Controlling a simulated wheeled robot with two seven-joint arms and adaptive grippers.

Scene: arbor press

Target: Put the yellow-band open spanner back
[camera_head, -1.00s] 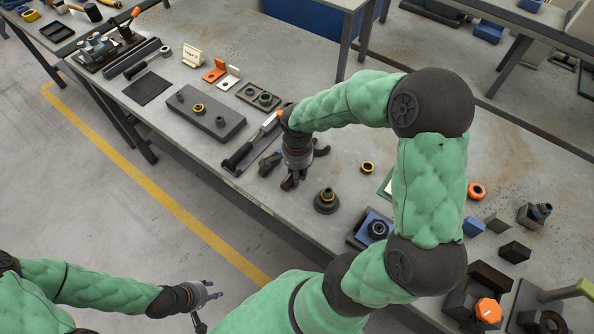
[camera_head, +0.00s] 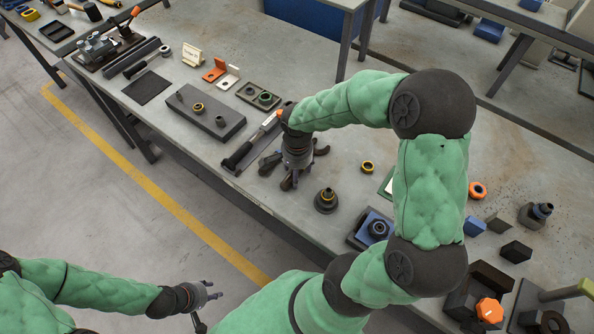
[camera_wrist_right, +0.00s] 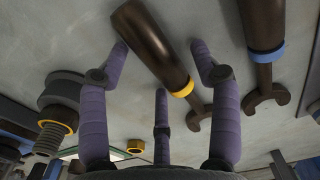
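The yellow-band open spanner (camera_wrist_right: 153,47) lies on the grey table in the right wrist view, dark brown with a yellow ring near its open jaw. My right gripper (camera_wrist_right: 160,70) has its purple fingers spread around and above the spanner, open, not visibly touching it. In the head view the right gripper (camera_head: 291,183) points down at the table, and it largely hides the spanner. A blue-band spanner (camera_wrist_right: 258,30) lies to the right in the wrist view. My left gripper (camera_head: 212,291) is open and empty, in front of the table over the floor.
A dark flanged part with a yellow ring (camera_head: 326,201) stands close to the right gripper. A yellow-ringed nut (camera_head: 367,167) lies to its right. A long dark tool (camera_head: 245,150) lies to its left, by a grey block (camera_head: 206,112). The table behind has free room.

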